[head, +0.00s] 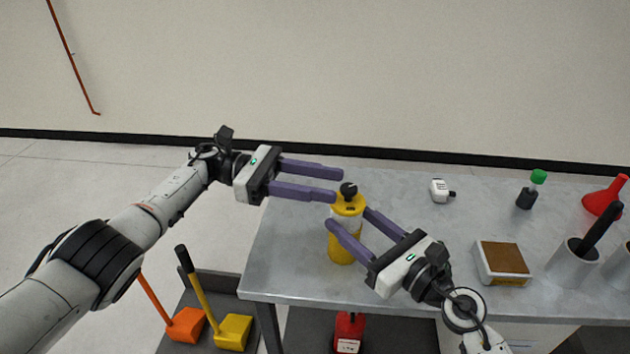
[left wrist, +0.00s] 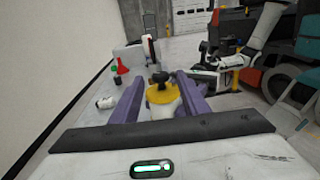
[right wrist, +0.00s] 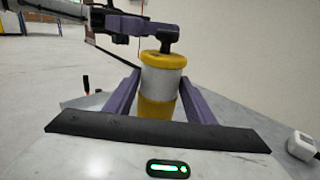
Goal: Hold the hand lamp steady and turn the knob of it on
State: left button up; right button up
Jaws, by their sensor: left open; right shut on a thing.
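The hand lamp (head: 344,247) is a yellow cylinder with a pale band, standing upright on the grey table near its left front. A black knob (head: 348,189) sits on its top. My right gripper (head: 350,218) is shut on the lamp's body from the right; the right wrist view shows the lamp (right wrist: 162,80) between its fingers. My left gripper (head: 338,184) is open and empty, level with the knob and just left of it. In the left wrist view the knob (left wrist: 159,77) appears between the open fingers, apart from them.
On the table (head: 290,255) are a small white device (head: 440,190), a green-capped bottle (head: 530,190), a red funnel (head: 603,196), a brown-topped box (head: 502,263) and a grey cup (head: 572,264). Orange and yellow scoops (head: 234,331) stand at lower left.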

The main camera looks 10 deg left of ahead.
pick_arm(q)
jog(key=shift+w+a, duration=0.15)
jog(key=shift+a, duration=1.1)
